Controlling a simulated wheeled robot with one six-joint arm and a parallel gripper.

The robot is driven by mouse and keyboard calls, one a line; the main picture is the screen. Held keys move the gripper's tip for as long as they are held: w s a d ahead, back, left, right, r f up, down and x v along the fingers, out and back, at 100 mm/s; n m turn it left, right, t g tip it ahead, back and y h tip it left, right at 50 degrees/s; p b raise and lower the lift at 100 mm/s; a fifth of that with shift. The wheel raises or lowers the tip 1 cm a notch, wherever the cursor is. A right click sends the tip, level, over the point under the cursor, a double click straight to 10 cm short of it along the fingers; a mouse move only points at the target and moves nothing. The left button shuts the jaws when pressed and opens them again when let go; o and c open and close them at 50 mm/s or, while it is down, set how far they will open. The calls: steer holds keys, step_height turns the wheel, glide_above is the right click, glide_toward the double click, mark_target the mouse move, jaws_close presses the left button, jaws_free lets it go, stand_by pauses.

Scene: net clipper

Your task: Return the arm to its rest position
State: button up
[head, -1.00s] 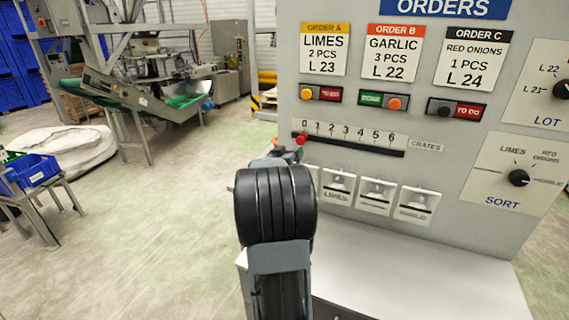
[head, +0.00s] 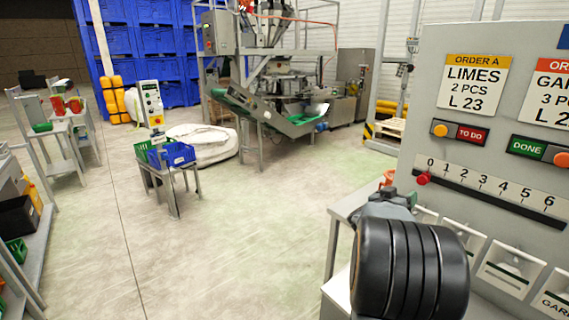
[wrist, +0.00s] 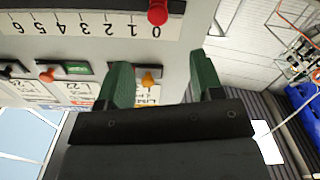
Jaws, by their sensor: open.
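My arm (head: 410,270) is in front of the orders panel (head: 465,120) in the head view, at the lower right. Its thick black link hides most of my gripper there. In the wrist view my gripper (wrist: 162,80) shows two green fingers standing well apart with nothing between them. The panel appears upside down behind the fingers. The red slider knob (head: 423,178) sits at 0 on the crates scale; it also shows in the wrist view (wrist: 158,12), apart from the fingers.
A grey table (head: 345,212) stands under the panel. Left of it the floor (head: 260,240) is open. A small stand with a blue crate (head: 178,154), a white sack (head: 210,150) and a machine with a green conveyor (head: 290,122) stand farther back. Shelves (head: 40,250) line the left edge.

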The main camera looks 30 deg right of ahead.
steer(key=w+a+f+n+t+y, duration=0.2)
steer(key=w+a+f+y, duration=0.1)
steer(key=a+f+y, duration=0.3)
steer(key=w+a+f+n+t+y, duration=0.25)
steer(key=a+f+y, duration=0.2)
steer(key=a, duration=0.35)
steer(key=s+a+n+g+y, duration=0.1)
steer(key=s+a, duration=0.3)
steer(key=a, duration=0.5)
steer(key=s+a+r+n+g+y, duration=0.1)
steer(key=s+a+n+g+y, duration=0.1)
steer(key=a, duration=0.7)
steer(key=s+a+n+g+y, duration=0.1)
steer(key=s+a+n+y, duration=0.3)
steer(key=s+a, duration=0.3)
steer(key=shift+a+r+n, duration=0.35)
steer(key=shift+a+r, duration=0.05)
steer(key=shift+a, duration=0.75)
steer(key=shift+w+a, duration=0.1)
steer(key=shift+a, duration=0.15)
steer(key=shift+c, duration=0.2)
